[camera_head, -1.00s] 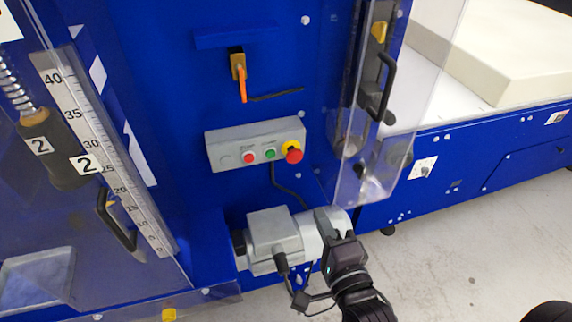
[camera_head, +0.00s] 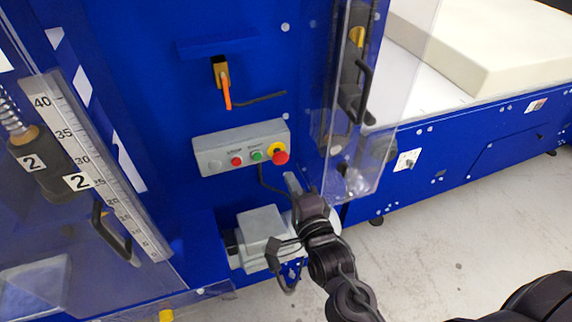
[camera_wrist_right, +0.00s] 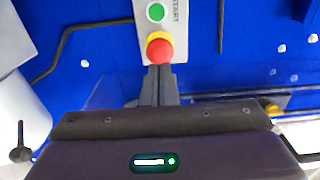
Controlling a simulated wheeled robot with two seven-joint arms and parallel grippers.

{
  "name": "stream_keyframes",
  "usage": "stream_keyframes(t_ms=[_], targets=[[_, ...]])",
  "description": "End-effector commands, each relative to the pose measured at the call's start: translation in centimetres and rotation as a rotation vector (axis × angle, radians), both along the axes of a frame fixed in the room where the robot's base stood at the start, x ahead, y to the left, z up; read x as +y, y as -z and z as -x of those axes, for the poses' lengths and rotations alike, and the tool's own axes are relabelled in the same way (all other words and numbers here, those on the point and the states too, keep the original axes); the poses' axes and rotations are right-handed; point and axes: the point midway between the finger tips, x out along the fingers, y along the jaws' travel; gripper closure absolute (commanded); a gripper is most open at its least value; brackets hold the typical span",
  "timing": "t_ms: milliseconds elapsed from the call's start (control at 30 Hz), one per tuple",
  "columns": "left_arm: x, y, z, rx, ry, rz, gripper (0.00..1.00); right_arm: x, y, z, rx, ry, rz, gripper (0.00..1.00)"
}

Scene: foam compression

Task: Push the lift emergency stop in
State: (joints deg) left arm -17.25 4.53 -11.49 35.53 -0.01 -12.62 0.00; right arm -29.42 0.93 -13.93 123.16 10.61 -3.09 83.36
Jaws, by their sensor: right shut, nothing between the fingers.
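The emergency stop is a red mushroom button (camera_head: 280,157) on a yellow collar, at the right end of a grey control box (camera_head: 215,156) on the blue machine. A red button (camera_head: 236,161) and a green button (camera_head: 257,155) sit to its left. My right gripper (camera_head: 291,178) is shut and empty, just below the emergency stop. In the right wrist view the closed fingertips (camera_wrist_right: 159,72) point at the lower edge of the red button (camera_wrist_right: 159,49); I cannot tell whether they touch. My left gripper is not in view.
A clear guard panel (camera_head: 357,150) with a black handle stands close to the right of my right gripper. A grey motor housing (camera_head: 262,236) sits below the box, and a black cable (camera_head: 268,188) hangs between them. Grey floor (camera_head: 440,240) lies open at right.

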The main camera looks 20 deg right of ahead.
Motion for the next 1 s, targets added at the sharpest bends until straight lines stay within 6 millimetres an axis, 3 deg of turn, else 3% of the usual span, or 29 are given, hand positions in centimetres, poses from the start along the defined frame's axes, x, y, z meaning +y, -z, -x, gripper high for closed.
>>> stream_keyframes(t_ms=[100,300,733,1000], targets=[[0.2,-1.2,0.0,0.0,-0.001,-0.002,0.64,0.1,-0.4,-2.0,-0.001,0.0,0.001,1.0],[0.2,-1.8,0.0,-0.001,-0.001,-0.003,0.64,0.1,-0.1,-3.9,0.0,0.0,0.0,1.0],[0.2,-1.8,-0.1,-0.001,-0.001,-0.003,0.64,0.1,0.0,-4.3,0.0,0.0,0.0,1.0],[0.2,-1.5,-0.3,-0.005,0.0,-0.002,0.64,0.2,-0.1,-6.4,-0.002,0.001,0.0,1.0]])
